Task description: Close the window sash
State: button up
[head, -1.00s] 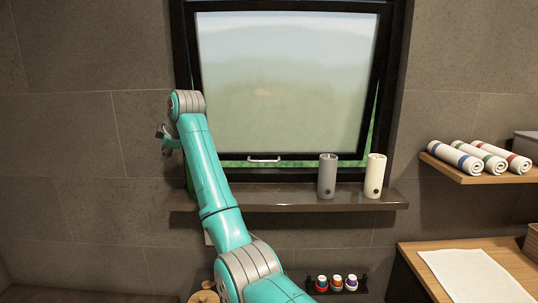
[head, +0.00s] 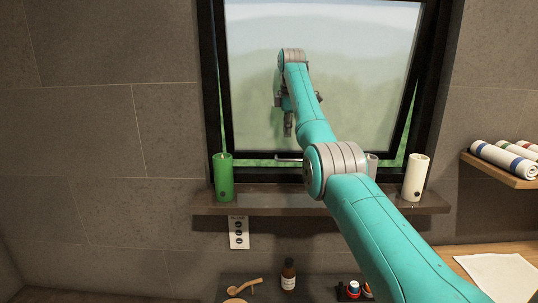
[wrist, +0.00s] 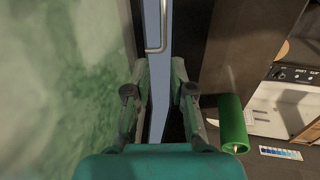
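The window sash (head: 330,110) is a dark-framed pane, tilted open, with green showing in gaps along its sides and bottom. Its pale bar handle (head: 288,159) is at the middle of the bottom rail, partly behind my arm. The handle (wrist: 156,48) also shows at the top of the wrist view, just beyond the fingertips. My gripper (head: 288,128) hangs in front of the pane, a little above the handle. In the wrist view my gripper (wrist: 160,68) has its fingers apart, with nothing held. The bluish sash edge runs between them in that picture; I cannot tell the depth.
A dark sill shelf (head: 270,199) runs under the window. A green candle (head: 223,177) stands at its left and a white one (head: 415,177) at its right. A grey candle (head: 371,166) is mostly hidden behind my arm. A bottle (head: 288,274) stands below.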

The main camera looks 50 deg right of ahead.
aim_at(292, 160)
jog(key=shift+g, duration=0.3)
jog(key=d+f, duration=0.1)
jog(key=f, duration=0.2)
jog(key=d+f, duration=0.1)
jog(key=f, duration=0.3)
jog(key=d+f, duration=0.1)
jog(key=f, duration=0.2)
jog(key=shift+s+f, duration=0.15)
jog(key=shift+f, duration=0.1)
grip_shut()
